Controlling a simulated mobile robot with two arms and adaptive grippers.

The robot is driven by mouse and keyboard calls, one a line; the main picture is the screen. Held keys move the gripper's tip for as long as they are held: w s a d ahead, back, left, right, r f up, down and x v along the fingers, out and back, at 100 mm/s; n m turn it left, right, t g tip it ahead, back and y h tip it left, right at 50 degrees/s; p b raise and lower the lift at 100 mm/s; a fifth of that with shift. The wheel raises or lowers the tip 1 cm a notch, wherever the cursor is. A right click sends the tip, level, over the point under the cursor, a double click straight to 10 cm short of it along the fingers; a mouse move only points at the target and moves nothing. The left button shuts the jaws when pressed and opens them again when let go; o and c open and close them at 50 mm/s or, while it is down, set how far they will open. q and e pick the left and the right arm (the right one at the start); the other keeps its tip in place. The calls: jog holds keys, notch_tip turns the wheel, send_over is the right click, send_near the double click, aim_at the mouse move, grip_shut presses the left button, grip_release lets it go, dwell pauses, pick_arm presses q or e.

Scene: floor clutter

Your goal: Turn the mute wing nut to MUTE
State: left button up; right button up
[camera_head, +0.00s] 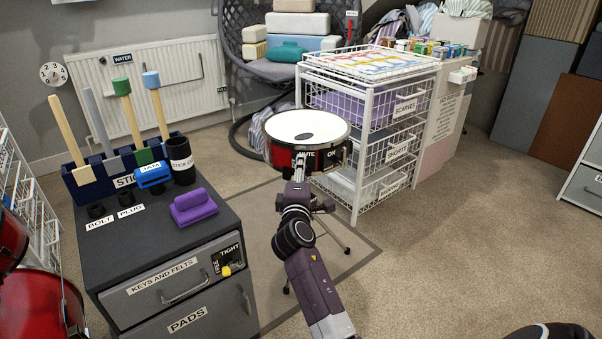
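The snare drum (307,128) has a white head and a red shell and stands on a stand. On its near side are a MUTE label (307,154) and an ON label (332,154). A small dark part (347,153) sticks out right of ON. I cannot make out the wing nut; my gripper covers part of this side. My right arm reaches up from the bottom middle, and its gripper (300,170) is at the drum's front, just below MUTE. Its fingers are too small to tell if they are open, shut or touching anything. My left gripper is out of view.
A dark cabinet (150,250) with mallets, a purple block (194,206) and a yellow knob (226,271) stands left. A white wire drawer rack (365,140) stands close right of the drum. A red drum (40,310) is at lower left.

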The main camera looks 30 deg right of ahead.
jog(key=shift+f, duration=0.1)
dwell(0.3)
jog(key=o, duration=0.9)
jog(key=shift+o, duration=1.3)
jog(key=v, duration=1.2)
